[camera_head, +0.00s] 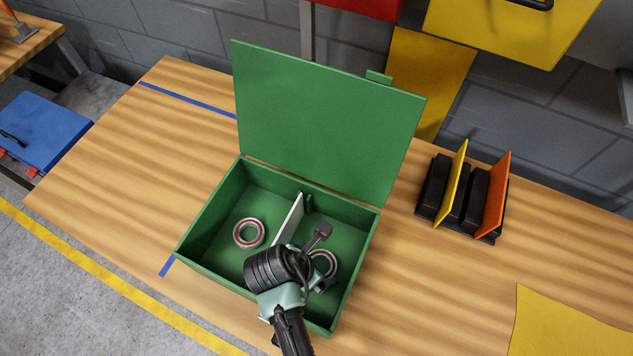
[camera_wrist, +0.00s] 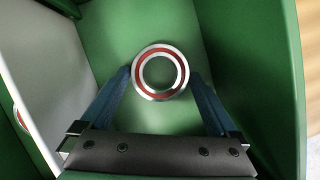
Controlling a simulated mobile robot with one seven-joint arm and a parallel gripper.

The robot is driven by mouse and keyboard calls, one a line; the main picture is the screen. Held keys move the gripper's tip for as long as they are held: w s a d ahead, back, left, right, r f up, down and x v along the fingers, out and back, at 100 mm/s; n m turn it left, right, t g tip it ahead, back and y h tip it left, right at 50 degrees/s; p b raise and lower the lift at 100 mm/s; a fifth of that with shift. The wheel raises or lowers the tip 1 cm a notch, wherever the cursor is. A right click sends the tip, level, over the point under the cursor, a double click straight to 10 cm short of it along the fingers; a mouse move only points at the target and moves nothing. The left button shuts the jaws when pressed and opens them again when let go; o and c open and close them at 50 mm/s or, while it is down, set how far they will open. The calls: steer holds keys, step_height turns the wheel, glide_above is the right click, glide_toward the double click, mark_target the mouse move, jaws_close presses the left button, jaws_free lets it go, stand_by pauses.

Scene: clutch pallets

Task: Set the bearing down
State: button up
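A bearing (camera_wrist: 136,82), a silver ring with a red band, lies between my gripper's two blue fingers in the wrist view. My gripper (camera_wrist: 160,76) appears shut on it, with a fingertip against each side. The bearing also shows in the head view (camera_head: 330,262), partly hidden by my gripper (camera_head: 322,272). It is inside the right compartment of the green box (camera_head: 211,268), low near the floor; whether it touches the floor is unclear. A second bearing (camera_head: 237,235) lies flat in the left compartment, and its edge shows in the wrist view (camera_wrist: 20,118).
A pale divider (camera_head: 291,218) splits the box, and the green lid (camera_head: 320,125) stands open behind. A black rack (camera_head: 428,200) with yellow and orange plates stands to the right. A yellow sheet (camera_head: 560,325) lies front right. The wooden table (camera_head: 110,180) is clear at left.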

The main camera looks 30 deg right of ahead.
steer(key=shift+r, duration=0.1)
steer(key=v, duration=1.2)
steer(key=w+r+m+t, duration=0.6)
steer(key=w+r+t, duration=0.2)
steer(key=w+r, duration=0.65)
steer(key=w+a+r+m+t+y, duration=0.1)
steer(key=w+r+m+t, duration=0.15)
steer(key=r, duration=0.55)
steer(key=w+a+r+m+t, duration=0.2)
steer(key=r+t, duration=0.1)
steer(key=r, duration=0.5)
steer(key=s+a+r+m+t+y, duration=0.1)
steer(key=s+r+m+t, duration=0.2)
steer(key=r, duration=0.7)
steer(key=s+a+r+m+t+y, duration=0.1)
steer(key=s+r+m+t, duration=0.3)
steer(key=r, duration=0.7)
steer(key=s+a+r+m+t+y, duration=0.1)
steer(key=s+r+m+t, duration=0.2)
steer(key=r, duration=0.7)
steer(key=s+t, duration=0.1)
steer(key=t, duration=0.1)
steer(key=shift+s+a+r+t+p, duration=0.15)
steer(key=shift+s+r+t+p, duration=0.15)
steer(key=shift+t, duration=0.05)
steer(key=shift+m, duration=0.25)
